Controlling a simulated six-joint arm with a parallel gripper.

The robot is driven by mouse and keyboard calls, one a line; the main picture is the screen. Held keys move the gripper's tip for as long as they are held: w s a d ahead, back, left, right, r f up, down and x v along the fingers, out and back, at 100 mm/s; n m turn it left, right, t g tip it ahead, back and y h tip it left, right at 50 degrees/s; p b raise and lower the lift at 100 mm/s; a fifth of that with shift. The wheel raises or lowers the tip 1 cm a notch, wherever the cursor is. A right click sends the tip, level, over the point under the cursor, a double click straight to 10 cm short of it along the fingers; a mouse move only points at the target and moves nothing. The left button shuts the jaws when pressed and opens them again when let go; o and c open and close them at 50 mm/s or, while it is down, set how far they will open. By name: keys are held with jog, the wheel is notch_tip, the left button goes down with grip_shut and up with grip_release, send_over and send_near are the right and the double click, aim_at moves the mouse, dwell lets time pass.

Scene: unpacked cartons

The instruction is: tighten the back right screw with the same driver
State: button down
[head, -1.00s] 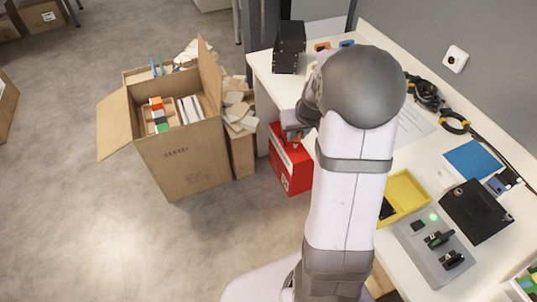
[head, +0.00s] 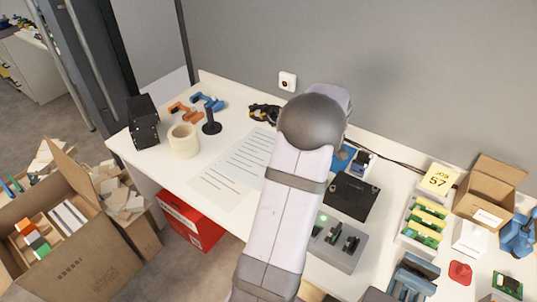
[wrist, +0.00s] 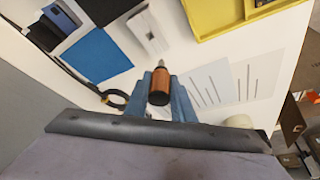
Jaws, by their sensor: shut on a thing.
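My gripper (wrist: 160,95) has blue fingers shut on the driver (wrist: 158,86), a short copper-coloured handle with a metal tip, in the wrist view. The tip points up the picture, over the white bench top, and appears clear of other things. In the head view my gripper and the driver are hidden behind my arm. A flat black case (head: 350,196) lies on the bench, just right of my arm; its edge also shows at the top of the wrist view (wrist: 97,10).
A blue mat (wrist: 98,50) and a small white item (wrist: 149,32) lie near the driver in the wrist view. A yellow tray (wrist: 222,20) is at upper right. A grey fixture (head: 338,242) with a green light stands in front of the case. Printed sheets (head: 232,172) lie left.

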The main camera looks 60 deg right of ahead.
jog(key=s+d+r+m+p, duration=0.1)
jog(key=s+d+r+p, duration=0.2)
jog(key=s, duration=0.8)
notch_tip(320, 180, up, 2)
send_over(375, 190)
jog(key=shift+d+m+g+h, duration=0.3)
jog(key=shift+d+m, duration=0.05)
jog(key=shift+m, duration=0.05)
jog(key=shift+f, duration=0.15)
jog(key=shift+f+b, duration=0.95)
jog(key=shift+f, duration=0.6)
jog(key=shift+f+b, duration=1.15)
jog(key=shift+f, duration=0.1)
